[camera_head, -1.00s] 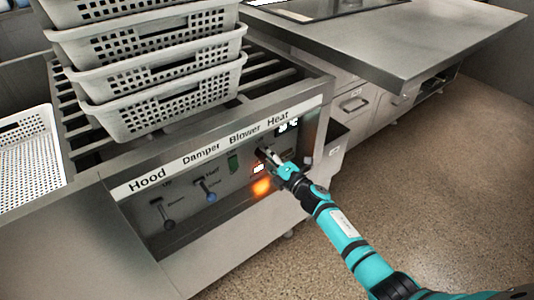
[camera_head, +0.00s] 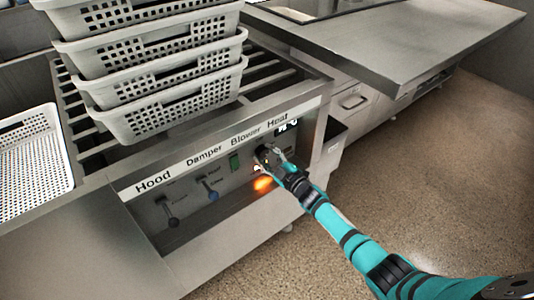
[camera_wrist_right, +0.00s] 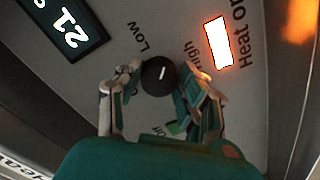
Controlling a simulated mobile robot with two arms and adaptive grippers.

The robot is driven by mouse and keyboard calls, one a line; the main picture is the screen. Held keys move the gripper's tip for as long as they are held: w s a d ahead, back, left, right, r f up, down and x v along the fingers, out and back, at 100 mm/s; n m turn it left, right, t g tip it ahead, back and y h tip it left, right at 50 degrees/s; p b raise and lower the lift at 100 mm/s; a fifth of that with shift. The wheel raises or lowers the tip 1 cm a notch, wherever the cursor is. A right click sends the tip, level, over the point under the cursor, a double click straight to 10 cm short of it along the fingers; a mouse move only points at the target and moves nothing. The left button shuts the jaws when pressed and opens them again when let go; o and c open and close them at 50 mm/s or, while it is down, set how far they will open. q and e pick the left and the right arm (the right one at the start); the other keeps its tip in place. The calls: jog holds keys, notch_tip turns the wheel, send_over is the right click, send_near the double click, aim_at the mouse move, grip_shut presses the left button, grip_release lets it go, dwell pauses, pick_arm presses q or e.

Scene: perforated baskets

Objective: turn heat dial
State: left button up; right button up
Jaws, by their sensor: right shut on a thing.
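The heat dial (camera_wrist_right: 159,75) is a round black knob with a white pointer mark, on a grey panel with Low, High and Off markings around it. My right gripper (camera_wrist_right: 157,84) has one finger on each side of the knob and is shut on it. In the head view my right gripper (camera_head: 270,157) is at the control panel (camera_head: 222,178), under the Heat end of the label strip, and it hides most of the dial. My left gripper is not in view.
A lit "Heat on" lamp (camera_wrist_right: 217,42) and a digital display (camera_wrist_right: 65,25) flank the dial. Stacked white perforated baskets (camera_head: 170,105) stand above the panel.

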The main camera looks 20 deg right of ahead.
jog(key=m+p, duration=0.1)
jog(key=m, duration=0.3)
jog(key=shift+s+f+m, duration=0.1)
jog(key=shift+m, duration=0.2)
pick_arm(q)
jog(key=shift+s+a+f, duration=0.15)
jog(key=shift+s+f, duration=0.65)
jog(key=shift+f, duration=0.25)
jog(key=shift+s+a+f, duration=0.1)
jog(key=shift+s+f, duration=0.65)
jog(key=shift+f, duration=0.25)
pick_arm(e)
jog(key=shift+a+f+m, duration=0.1)
jog(key=shift+m, duration=2.2)
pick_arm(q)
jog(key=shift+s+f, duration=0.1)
pick_arm(e)
jog(key=o, duration=1.1)
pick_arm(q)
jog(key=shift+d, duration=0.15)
pick_arm(e)
jog(key=v, duration=1.2)
